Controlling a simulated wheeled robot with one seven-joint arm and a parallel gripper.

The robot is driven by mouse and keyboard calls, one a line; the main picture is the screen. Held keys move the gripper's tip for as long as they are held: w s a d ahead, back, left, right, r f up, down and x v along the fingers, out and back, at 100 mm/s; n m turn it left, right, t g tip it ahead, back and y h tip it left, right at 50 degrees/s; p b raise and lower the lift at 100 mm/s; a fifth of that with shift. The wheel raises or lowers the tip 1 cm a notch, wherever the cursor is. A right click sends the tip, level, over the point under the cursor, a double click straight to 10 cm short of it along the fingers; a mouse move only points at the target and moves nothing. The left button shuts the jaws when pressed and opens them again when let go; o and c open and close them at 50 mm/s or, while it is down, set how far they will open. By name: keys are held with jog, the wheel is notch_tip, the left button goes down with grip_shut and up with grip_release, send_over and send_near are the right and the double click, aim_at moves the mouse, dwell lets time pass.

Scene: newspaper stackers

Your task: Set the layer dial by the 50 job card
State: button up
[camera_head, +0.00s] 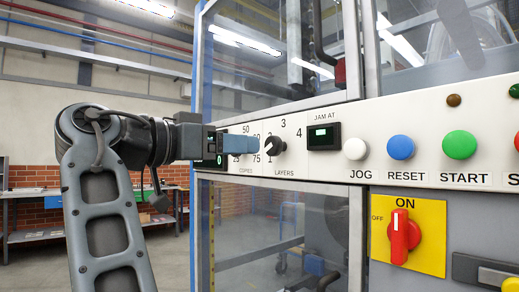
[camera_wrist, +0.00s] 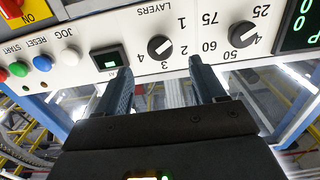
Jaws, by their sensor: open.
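The layer dial (camera_head: 279,146) is a round black knob with a white mark on the white control panel, ringed by the numbers 1 to 4. In the wrist view the layer dial (camera_wrist: 160,47) appears upside down; its mark seems to point near 2, though I cannot be sure. My gripper (camera_head: 240,145) is at the panel, just left of the dial in the head view. In the wrist view my gripper (camera_wrist: 160,68) is open and empty, its fingers pointing toward the dial, which shows beyond and between the tips. No 50 job card is visible.
The copies dial (camera_wrist: 243,35) sits beside the layer dial, mostly hidden behind my gripper in the head view. A JAM AT display (camera_head: 323,136), white JOG (camera_head: 355,149), blue RESET (camera_head: 400,148) and green START (camera_head: 459,145) buttons and a red switch (camera_head: 403,237) lie rightward.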

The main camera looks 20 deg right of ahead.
aim_at(271, 147)
jog(key=shift+p+x, duration=0.7)
jog(key=shift+x, duration=3.2)
jog(key=shift+c, duration=0.4)
jog(key=c, duration=1)
jog(key=shift+o, duration=0.2)
